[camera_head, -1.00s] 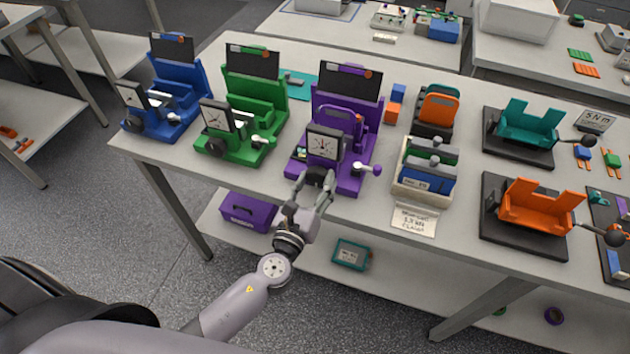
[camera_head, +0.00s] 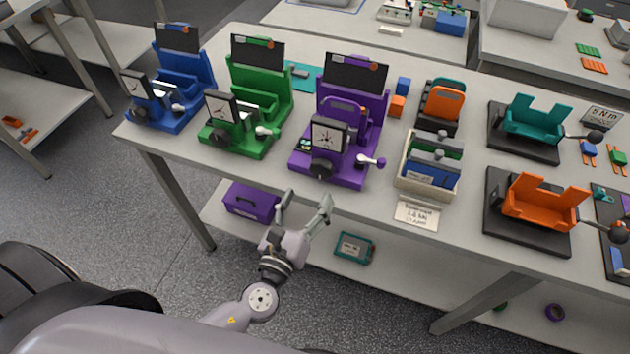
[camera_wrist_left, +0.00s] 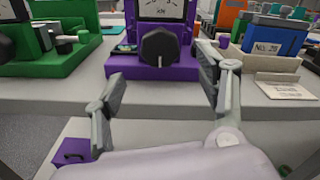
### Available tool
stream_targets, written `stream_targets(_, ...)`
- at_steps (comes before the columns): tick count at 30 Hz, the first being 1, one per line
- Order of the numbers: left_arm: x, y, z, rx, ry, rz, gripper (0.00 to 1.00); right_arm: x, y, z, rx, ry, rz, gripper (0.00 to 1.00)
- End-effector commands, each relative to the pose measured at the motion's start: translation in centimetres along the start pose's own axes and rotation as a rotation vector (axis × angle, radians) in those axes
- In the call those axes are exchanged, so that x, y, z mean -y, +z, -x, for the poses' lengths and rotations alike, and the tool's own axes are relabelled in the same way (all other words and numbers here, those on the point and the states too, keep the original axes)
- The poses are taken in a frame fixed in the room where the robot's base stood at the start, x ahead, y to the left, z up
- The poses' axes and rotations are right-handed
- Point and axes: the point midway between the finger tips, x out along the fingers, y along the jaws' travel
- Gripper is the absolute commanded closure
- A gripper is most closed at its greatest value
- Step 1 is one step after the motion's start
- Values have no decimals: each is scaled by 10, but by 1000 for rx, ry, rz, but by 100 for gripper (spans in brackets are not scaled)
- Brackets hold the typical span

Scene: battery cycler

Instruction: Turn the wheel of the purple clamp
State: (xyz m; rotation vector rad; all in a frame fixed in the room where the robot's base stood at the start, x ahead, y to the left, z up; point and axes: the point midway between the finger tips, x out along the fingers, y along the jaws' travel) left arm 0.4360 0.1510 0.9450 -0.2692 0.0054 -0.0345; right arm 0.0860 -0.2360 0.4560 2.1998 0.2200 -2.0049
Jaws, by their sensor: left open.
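The purple clamp (camera_head: 352,170) stands at the front edge of the table, with a dial gauge (camera_head: 328,136) on its front and a lever with a purple knob at its right. Its dark wheel (camera_head: 321,167) sits below the dial; it also shows in the left wrist view (camera_wrist_left: 160,46), facing the camera between and beyond the fingertips. My left gripper (camera_head: 304,199) is open and empty, in front of and below the table edge, apart from the wheel. In the left wrist view its two fingers (camera_wrist_left: 163,84) are spread wide. My right gripper is not in view.
A green clamp (camera_head: 250,143) and a blue clamp (camera_head: 170,116) stand to the left. A bin of cells (camera_head: 405,180) and a paper card (camera_head: 417,214) lie to the right. A purple box (camera_head: 250,203) sits on the lower shelf. Floor in front is clear.

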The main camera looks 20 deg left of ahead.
Motion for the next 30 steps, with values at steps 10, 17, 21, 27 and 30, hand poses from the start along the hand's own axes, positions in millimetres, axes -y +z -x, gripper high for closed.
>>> stream_targets(10,0,0,44,0,-1,0,34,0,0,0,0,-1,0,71)
stream_targets(17,0,0,46,1,0,0,34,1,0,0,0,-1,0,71)
stream_targets(21,0,0,46,1,0,0,34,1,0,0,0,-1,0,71)
stream_targets(27,0,0,45,0,0,0,34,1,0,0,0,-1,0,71)
stream_targets(30,0,0,45,0,0,0,34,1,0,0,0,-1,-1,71)
